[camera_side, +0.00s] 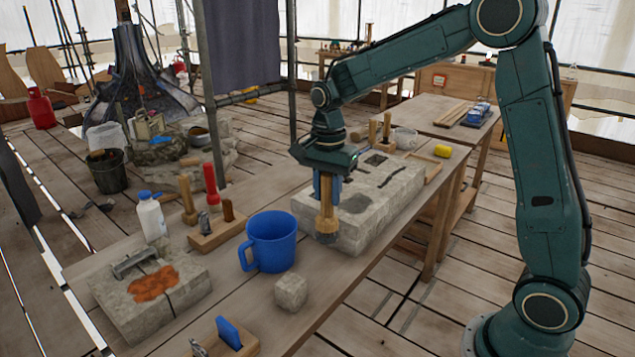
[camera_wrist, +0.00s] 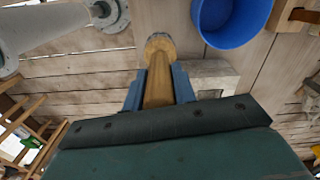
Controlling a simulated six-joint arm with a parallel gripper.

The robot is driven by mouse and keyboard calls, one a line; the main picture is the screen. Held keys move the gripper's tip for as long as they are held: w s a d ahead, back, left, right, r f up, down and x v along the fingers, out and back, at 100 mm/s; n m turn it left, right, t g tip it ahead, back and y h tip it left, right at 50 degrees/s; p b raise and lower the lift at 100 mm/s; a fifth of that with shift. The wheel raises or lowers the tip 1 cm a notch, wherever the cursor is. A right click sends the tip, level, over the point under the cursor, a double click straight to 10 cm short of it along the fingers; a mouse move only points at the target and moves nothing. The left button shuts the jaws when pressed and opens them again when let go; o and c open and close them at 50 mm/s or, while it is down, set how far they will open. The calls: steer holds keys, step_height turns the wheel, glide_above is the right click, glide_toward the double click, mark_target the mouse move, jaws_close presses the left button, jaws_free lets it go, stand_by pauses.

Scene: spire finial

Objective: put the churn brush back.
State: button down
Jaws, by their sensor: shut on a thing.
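My gripper (camera_side: 326,187) points down and is shut on the churn brush (camera_side: 327,222), near the left end of the stone block. The brush has a tan wooden handle and a wide round head, and it hangs upright, head down. In the side view it overlaps the block's near face; I cannot tell whether it touches. In the wrist view the brush (camera_wrist: 159,88) lies between the blue fingers of my gripper (camera_wrist: 160,90), its round head away from the palm.
The grey stone block (camera_side: 385,190) stands on the bench (camera_side: 345,270). A blue mug (camera_side: 270,243), a small stone cube (camera_side: 291,292), a wooden holder (camera_side: 214,236) with handled tools and a white bottle (camera_side: 151,218) stand to the left. More upright handles stand behind the block.

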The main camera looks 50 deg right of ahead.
mark_target(327, 215)
step_height(327, 215, down, 6)
steer(key=shift+f, duration=2.2)
steer(key=c, duration=1.1)
jaws_free()
steer(key=shift+f, duration=0.15)
step_height(327, 215, up, 12)
steer(key=shift+r, duration=0.2)
